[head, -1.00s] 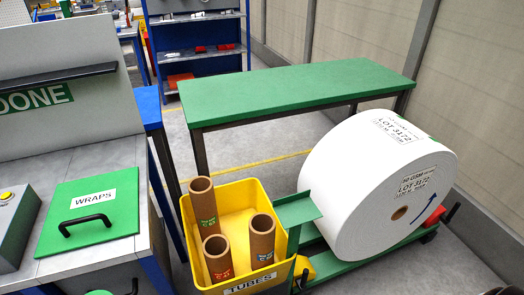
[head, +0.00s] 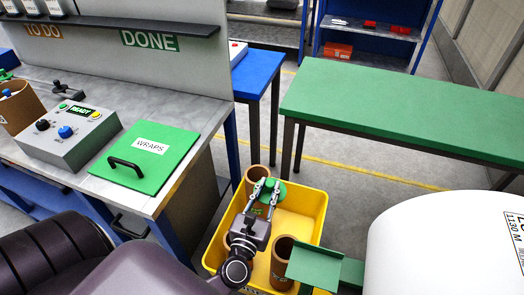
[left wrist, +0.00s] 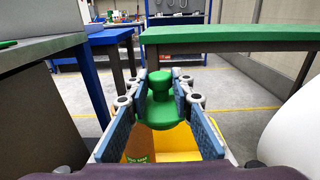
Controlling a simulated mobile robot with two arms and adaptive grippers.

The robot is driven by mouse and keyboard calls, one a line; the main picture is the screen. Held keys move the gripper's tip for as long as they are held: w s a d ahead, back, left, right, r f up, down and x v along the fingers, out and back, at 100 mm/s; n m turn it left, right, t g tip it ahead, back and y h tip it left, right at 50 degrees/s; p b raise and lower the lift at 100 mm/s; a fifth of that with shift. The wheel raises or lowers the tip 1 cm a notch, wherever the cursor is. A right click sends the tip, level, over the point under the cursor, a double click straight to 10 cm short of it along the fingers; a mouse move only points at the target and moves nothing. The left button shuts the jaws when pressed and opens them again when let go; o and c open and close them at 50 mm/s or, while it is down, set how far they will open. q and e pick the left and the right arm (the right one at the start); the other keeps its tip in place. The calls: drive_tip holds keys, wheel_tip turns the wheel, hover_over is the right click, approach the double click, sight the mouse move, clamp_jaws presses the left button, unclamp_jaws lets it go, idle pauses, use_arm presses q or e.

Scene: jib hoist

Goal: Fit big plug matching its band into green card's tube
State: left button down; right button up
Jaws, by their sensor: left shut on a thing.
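My left gripper (head: 268,192) is shut on a green plug (head: 275,188) with a wide flange and a knob, which also fills the middle of the left wrist view (left wrist: 163,108). It holds the plug over the yellow bin (head: 317,215). The brown tube with a green mark (head: 255,178) stands upright in the bin's back left, close to the plug; its marked side shows in the left wrist view (left wrist: 138,150). The plug's seating in that tube cannot be made out. Another tube (head: 283,253) stands at the front right. A third at the left is mostly hidden. My right gripper is out of view.
A white paper roll (head: 440,245) and a green bracket (head: 318,264) stand right of the bin. A grey bench with a green WRAPS lid (head: 148,155) and a control box (head: 70,130) is at the left. A green table (head: 400,110) stands behind.

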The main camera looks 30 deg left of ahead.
use_arm(q)
drive_tip(key=w+a+f+n+g+y, duration=0.1)
drive_tip(key=w+a+f+y, duration=0.3)
drive_tip(key=w+a, duration=0.5)
drive_tip(key=shift+w+a+f+n, duration=0.2)
drive_tip(key=shift+a+n, duration=0.35)
drive_tip(key=shift+n, duration=0.35)
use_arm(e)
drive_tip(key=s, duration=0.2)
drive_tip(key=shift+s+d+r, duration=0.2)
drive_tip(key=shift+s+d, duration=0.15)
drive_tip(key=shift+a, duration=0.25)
use_arm(q)
drive_tip(key=shift+f+b, duration=0.2)
drive_tip(key=shift+b, duration=0.1)
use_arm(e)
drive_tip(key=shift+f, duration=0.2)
use_arm(q)
drive_tip(key=shift+f+b, duration=1.1)
drive_tip(key=shift+b, duration=0.1)
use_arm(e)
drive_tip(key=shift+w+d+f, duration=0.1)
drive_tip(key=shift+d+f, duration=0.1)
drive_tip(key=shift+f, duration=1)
use_arm(q)
drive_tip(key=shift+f+y+b, duration=0.3)
drive_tip(key=shift+b, duration=0.05)
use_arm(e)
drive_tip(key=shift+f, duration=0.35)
